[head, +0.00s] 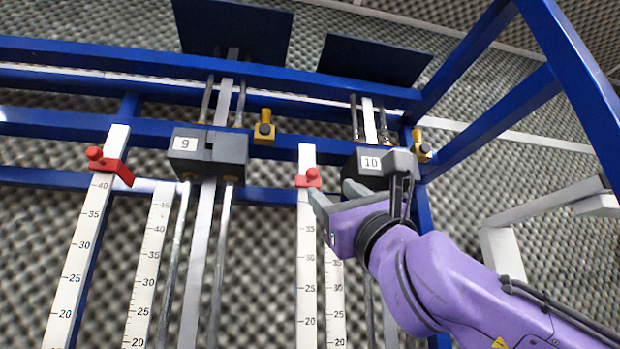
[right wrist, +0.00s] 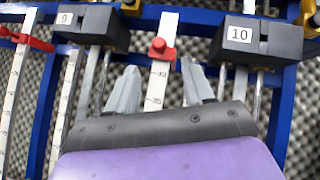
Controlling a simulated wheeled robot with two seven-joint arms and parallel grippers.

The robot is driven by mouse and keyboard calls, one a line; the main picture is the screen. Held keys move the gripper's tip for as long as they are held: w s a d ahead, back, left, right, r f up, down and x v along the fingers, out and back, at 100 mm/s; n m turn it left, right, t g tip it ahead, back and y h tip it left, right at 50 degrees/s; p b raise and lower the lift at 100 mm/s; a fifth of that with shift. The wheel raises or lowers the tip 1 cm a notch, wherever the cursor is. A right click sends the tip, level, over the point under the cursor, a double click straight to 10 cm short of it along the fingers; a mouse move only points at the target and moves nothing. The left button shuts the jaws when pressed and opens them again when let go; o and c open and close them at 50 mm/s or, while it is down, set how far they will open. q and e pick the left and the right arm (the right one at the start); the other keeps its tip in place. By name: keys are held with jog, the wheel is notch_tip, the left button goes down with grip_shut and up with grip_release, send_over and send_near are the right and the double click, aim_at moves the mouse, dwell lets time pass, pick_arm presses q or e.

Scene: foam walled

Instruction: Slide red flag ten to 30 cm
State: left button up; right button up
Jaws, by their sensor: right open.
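Red flag ten (head: 309,178) is a small red slider with a round knob on the white ruler (head: 306,255) left of the block labelled 10 (head: 371,162). It sits near the ruler's top, at about the 40 mark or slightly above. It also shows in the right wrist view (right wrist: 161,50), just beyond my fingertips. My purple right gripper (head: 333,197) is open, with its fingers on either side of the ruler below the flag; the right wrist view shows them (right wrist: 159,72) apart and empty. I cannot tell whether a finger touches the ruler. My left gripper is not in view.
Another red flag (head: 108,165) sits on the left ruler, beside the block labelled 9 (head: 208,153). Yellow clamps (head: 264,127) and blue frame bars (head: 60,125) stand around. Metal rods run beside the rulers. A slanted blue post (head: 575,85) stands right of my arm.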

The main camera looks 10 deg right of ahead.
aim_at(315, 175)
jog(key=r+p, duration=0.1)
jog(key=w+r, duration=0.1)
jog(key=w+a+r+p, duration=0.1)
jog(key=shift+r+p, duration=0.35)
jog(key=p+x, duration=0.2)
jog(key=x, duration=0.1)
jog(key=p+x, duration=0.1)
jog(key=x, duration=0.1)
jog(key=shift+w+f, duration=0.15)
jog(key=shift+w, duration=0.35)
jog(key=shift+s, duration=0.1)
grip_shut()
